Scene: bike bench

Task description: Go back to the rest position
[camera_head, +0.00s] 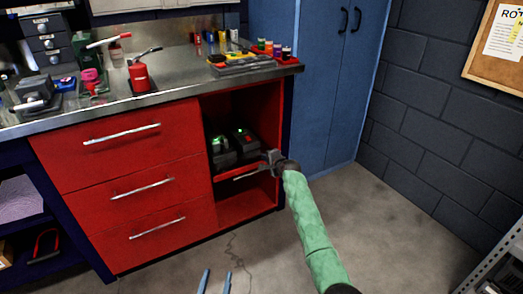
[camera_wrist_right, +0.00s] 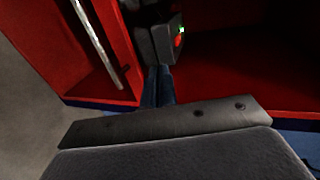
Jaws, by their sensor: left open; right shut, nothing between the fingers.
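My right gripper (camera_head: 268,158) is at the front of the open red cubby at the bench's right end. Its fingers show shut and empty in the right wrist view (camera_wrist_right: 157,86). They are close to a dark boxy device (camera_wrist_right: 160,42) with a small red and green light; I cannot tell whether they touch it. My left gripper (camera_head: 216,282) shows only as two blue fingers at the bottom edge of the head view. They are apart, with floor visible between them.
The red cubby (camera_head: 243,207) holds two dark devices (camera_head: 222,153) on its shelf. The bench top (camera_head: 180,72) carries a red oil can (camera_head: 139,76), a tool tray and small bottles. A blue cabinet (camera_head: 325,90) stands right. Floor in front (camera_head: 390,225) is clear.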

